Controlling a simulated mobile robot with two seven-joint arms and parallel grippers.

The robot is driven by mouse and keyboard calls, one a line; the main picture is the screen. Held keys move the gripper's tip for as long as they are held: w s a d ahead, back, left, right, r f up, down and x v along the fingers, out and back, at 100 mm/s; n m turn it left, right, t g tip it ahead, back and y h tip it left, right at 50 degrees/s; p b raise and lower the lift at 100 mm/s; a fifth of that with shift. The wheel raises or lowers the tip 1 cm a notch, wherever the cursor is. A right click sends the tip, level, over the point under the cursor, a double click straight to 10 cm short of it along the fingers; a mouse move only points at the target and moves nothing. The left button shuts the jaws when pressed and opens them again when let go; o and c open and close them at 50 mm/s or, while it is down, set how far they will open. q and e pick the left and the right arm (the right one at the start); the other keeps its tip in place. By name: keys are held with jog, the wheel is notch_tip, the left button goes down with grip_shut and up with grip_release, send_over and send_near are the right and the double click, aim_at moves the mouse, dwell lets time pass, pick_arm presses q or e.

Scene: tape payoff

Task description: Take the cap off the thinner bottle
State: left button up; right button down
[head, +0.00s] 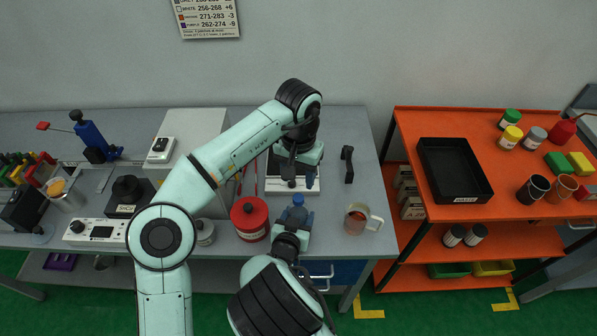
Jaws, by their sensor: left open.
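A small blue bottle with a blue cap (298,200) stands near the front of the grey bench, probably the thinner bottle; no label on it is readable. My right gripper (294,217) comes in from the front and is at the bottle, its fingers around the lower part. Whether they close on it cannot be told. My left gripper (297,183) points down behind and above the cap, open and apart from it, over a pale tray.
A red can (250,219) stands just left of the bottle, and a glass beaker with amber liquid (357,219) to its right. A black upright piece (348,164) is farther back. An orange cart (412,201) with a black tray (453,193) stands right of the bench (373,187).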

aim_at(298, 197)
pick_arm(q)
notch_tip(298, 197, down, 8)
jog(key=shift+r, duration=0.15)
dwell(0.3)
jog(key=shift+c, duration=0.4)
